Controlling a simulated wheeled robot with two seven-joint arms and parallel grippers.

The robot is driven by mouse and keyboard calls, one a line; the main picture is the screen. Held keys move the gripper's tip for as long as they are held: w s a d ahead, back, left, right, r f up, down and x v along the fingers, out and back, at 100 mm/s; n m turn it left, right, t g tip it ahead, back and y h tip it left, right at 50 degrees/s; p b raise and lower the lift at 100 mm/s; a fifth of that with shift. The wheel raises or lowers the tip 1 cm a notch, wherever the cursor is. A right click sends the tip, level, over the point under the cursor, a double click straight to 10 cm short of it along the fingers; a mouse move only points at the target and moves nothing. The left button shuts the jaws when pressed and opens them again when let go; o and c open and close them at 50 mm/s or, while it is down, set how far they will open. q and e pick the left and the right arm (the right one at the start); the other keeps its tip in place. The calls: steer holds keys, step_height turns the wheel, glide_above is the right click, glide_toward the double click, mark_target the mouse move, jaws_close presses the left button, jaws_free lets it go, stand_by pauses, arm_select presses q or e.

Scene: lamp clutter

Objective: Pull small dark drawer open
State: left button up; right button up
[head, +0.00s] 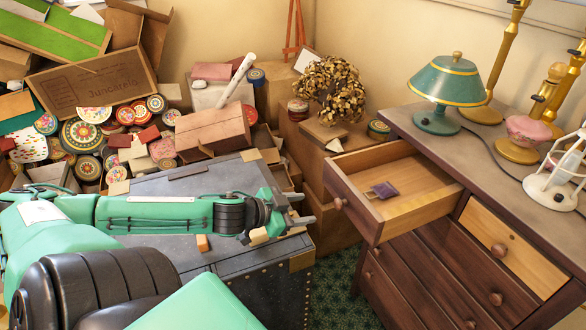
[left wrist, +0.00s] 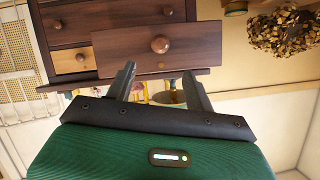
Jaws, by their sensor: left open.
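The small dark drawer (head: 350,207) is at the top left of the dark wooden chest (head: 440,275). It stands well out from the chest, and its pale inside shows. A small purple item (head: 382,190) lies in it. Its round knob (head: 340,204) is on the dark front. My left gripper (head: 306,208) is open and empty, in front of the knob and apart from it. In the left wrist view, which looks upside down, the drawer front (left wrist: 120,52) and knob (left wrist: 160,44) lie beyond the two spread fingers of my left gripper (left wrist: 160,75). My right gripper is not in view.
A light-fronted drawer (head: 510,247) beside it is shut. A teal lamp (head: 450,80) and other lamps stand on the chest top. A dark studded trunk (head: 250,270) lies under my left arm. Boxes and round tins crowd the left. A patterned green floor strip (head: 340,290) is clear.

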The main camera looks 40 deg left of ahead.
arm_select(q)
steer(key=shift+v, duration=1.05)
